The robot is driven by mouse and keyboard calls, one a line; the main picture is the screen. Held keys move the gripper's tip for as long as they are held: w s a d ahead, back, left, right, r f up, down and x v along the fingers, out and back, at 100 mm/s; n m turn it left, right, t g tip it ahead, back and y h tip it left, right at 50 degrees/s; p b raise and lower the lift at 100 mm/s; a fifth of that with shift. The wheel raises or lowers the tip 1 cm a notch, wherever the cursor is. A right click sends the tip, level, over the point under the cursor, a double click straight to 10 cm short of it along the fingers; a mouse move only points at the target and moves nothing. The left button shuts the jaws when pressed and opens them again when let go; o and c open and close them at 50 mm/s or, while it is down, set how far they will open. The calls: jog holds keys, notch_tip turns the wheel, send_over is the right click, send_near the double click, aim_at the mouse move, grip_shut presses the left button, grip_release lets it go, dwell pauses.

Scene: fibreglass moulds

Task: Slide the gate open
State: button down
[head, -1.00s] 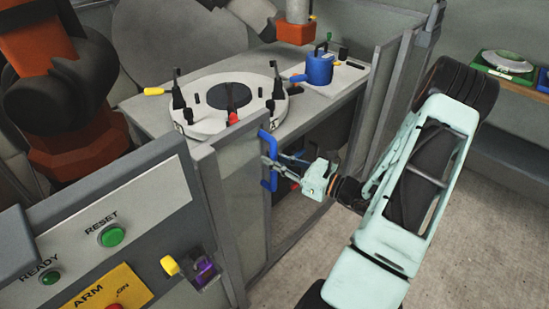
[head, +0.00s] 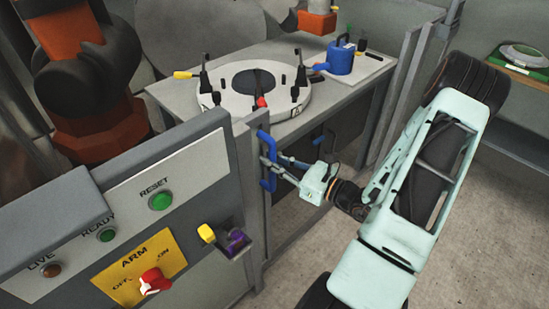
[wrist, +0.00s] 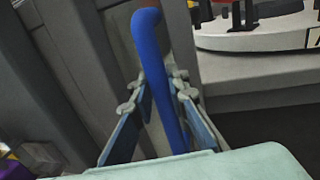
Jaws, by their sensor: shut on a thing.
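The gate (head: 251,190) is a grey panel edge beside the control cabinet, with only a narrow strip showing in the head view. Its upright blue handle (head: 266,180) is on the side facing my arm. My gripper (head: 267,161) is shut on this handle. In the wrist view the handle (wrist: 158,65) runs between the two fingers (wrist: 160,100), one on each side. The opening to the right of the gate shows the table's underside and dark space.
The cabinet (head: 140,215) at left carries buttons, a red ARM switch (head: 154,281) and a yellow-purple interlock piece (head: 222,240). Behind the gate, a table (head: 345,95) bears a round white mould (head: 255,100) and a blue pot (head: 341,60). A grey post (head: 400,95) stands right of the opening.

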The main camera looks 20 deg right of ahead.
jog(key=shift+s+a, duration=0.1)
jog(key=shift+a, duration=0.1)
jog(key=c, duration=1.8)
grip_release()
jog(key=shift+c, duration=0.2)
jog(key=v, duration=1.2)
jog(key=shift+f, duration=0.1)
